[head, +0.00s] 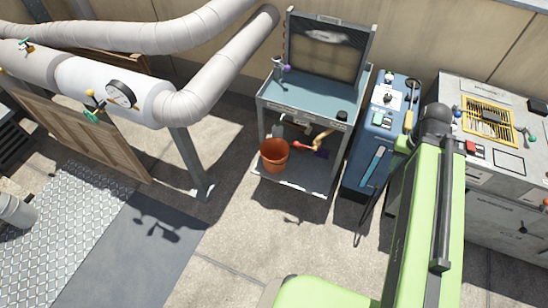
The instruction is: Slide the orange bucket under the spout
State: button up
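The orange bucket (273,156) stands upright at the left front of the lower shelf of a grey metal stand. It looks empty. Behind and right of it, under the stand's top, is a brass-coloured bent pipe (323,140) that may be the spout; a red piece (302,146) lies between it and the bucket. The bucket is left of this pipe, not beneath it. My green arm rises at the right of the view, right of the stand. I cannot make out my gripper's fingers.
The stand's lower shelf (305,182) has bare room right of the bucket. A blue cabinet (373,160) stands close on the stand's right, with a grey bench (510,190) beyond. An insulated pipe (205,75) and its post (191,160) are on the left. The paving in front is clear.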

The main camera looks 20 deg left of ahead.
aim_at(275, 152)
jog(key=z, duration=1.55)
jog(key=i, duration=0.95)
jog(key=u, duration=4.65)
jog(key=i, duration=1.05)
jog(key=z, duration=0.15)
